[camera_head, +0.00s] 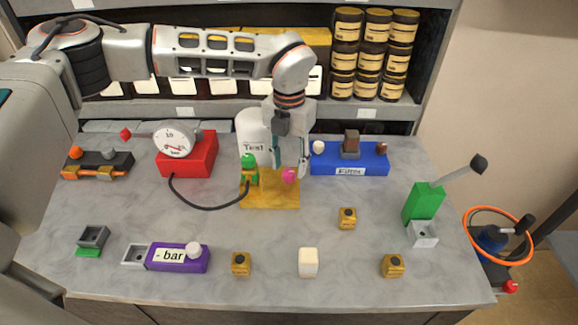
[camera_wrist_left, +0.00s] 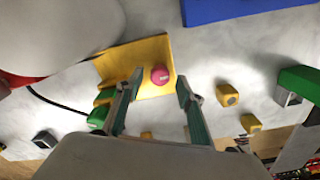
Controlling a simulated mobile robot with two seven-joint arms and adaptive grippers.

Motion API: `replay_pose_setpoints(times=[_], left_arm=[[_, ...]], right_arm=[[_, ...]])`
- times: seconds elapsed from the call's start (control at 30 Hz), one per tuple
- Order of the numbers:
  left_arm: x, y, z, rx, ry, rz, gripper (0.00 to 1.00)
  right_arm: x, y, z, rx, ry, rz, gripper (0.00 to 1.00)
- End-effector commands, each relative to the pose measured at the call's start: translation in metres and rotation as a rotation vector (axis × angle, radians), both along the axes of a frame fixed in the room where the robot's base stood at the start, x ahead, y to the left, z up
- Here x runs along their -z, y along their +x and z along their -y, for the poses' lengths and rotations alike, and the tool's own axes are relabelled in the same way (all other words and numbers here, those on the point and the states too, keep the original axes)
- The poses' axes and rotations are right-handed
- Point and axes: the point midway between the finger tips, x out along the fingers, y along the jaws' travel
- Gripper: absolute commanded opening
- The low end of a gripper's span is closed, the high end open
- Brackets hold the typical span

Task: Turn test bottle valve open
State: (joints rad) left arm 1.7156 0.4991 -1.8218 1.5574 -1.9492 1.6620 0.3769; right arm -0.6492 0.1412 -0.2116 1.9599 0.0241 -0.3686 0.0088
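The white test bottle (camera_head: 253,131), labelled "Test", stands at the back of a yellow base (camera_head: 270,193). A green fitting (camera_head: 249,162) sits on the base's left side, with a black hose. A pink knob (camera_head: 289,176) sits at the right of the green fitting; which of the two is the valve is not clear. My left gripper (camera_head: 290,167) points down over the knob. In the left wrist view its fingers (camera_wrist_left: 160,84) are apart, with the pink knob (camera_wrist_left: 160,75) seen between their tips. Contact cannot be told. My right gripper is not in view.
A red gauge box (camera_head: 201,160) stands left of the base, joined by the hose. A blue filter block (camera_head: 350,164) is close on the right. A green lever box (camera_head: 423,202) and a purple bar block (camera_head: 178,257) are farther off. Several small yellow cubes lie in front.

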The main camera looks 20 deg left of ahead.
Motion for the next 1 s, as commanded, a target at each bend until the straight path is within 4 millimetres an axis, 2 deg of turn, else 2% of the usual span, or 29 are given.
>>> replay_pose_setpoints(times=[0.3, 0.5, 0.7, 1.0], left_arm=[[-0.065, 0.001, 0.0, -0.002, 0.0, 0.003, 0.38], [-0.094, 0.0, 0.0, -0.001, 0.0, 0.001, 0.38], [-0.105, 0.0, 0.0, 0.0, -0.001, -0.001, 0.38], [-0.105, 0.0, 0.0, -0.001, -0.001, -0.001, 0.38]], right_arm=[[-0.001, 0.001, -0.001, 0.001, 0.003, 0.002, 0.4], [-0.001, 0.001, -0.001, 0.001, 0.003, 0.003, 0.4], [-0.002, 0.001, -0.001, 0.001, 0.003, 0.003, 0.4], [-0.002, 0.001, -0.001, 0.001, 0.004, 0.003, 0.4]])
